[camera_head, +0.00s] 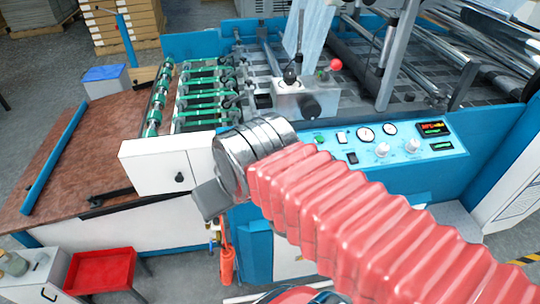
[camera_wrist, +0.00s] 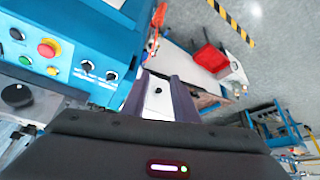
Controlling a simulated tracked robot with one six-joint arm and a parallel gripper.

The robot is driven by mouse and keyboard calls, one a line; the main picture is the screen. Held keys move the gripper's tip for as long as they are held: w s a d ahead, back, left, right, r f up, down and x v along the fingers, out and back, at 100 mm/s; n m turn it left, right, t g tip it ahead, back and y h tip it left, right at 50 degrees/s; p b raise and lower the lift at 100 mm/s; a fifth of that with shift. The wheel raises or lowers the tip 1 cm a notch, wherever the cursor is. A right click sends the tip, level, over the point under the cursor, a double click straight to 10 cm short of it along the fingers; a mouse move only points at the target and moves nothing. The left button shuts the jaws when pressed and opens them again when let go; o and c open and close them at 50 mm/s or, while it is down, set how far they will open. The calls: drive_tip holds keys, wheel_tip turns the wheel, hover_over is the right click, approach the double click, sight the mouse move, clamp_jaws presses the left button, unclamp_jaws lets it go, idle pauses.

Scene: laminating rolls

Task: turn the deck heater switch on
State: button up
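A blue control panel (camera_head: 400,145) runs along the machine front in the head view, with dials, knobs, displays and a dark rocker switch (camera_head: 352,158). My arm hides its left part. The wrist view shows a panel section (camera_wrist: 70,60) at left with a red button (camera_wrist: 48,48) on yellow, a green button (camera_wrist: 25,60) and two rotary switches (camera_wrist: 100,70). No label is readable, so I cannot tell which switch is the deck heater's. My gripper (camera_wrist: 160,95) is open and empty, its dark fingers apart, to the right of the rotary switches. In the head view its grey end (camera_head: 210,198) shows left of the panel.
A white cabinet box (camera_head: 165,165) with a black knob stands behind my gripper in the head view. The brown table (camera_head: 95,150) lies at left, and a red tray (camera_head: 102,270) is low at front left.

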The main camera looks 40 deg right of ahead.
drive_tip(key=w+d+r+g, duration=0.1)
drive_tip(key=w+d+g, duration=0.1)
drive_tip(key=w+d, duration=0.5)
drive_tip(key=w+d+r+g+h, duration=0.1)
drive_tip(key=w+d, duration=0.5)
drive_tip(key=d, duration=0.6)
drive_tip(key=r+g, duration=0.1)
drive_tip(key=g, duration=0.1)
drive_tip(key=shift+w+r+n+g, duration=0.25)
drive_tip(key=shift+w+n+g, duration=0.05)
drive_tip(key=shift+w, duration=0.1)
drive_tip(key=f, duration=0.4)
drive_tip(key=d+f, duration=0.1)
drive_tip(key=f, duration=0.8)
drive_tip(key=shift+d+f, duration=0.25)
drive_tip(key=shift+f, duration=0.1)
drive_tip(key=shift+c, duration=0.4)
clamp_jaws()
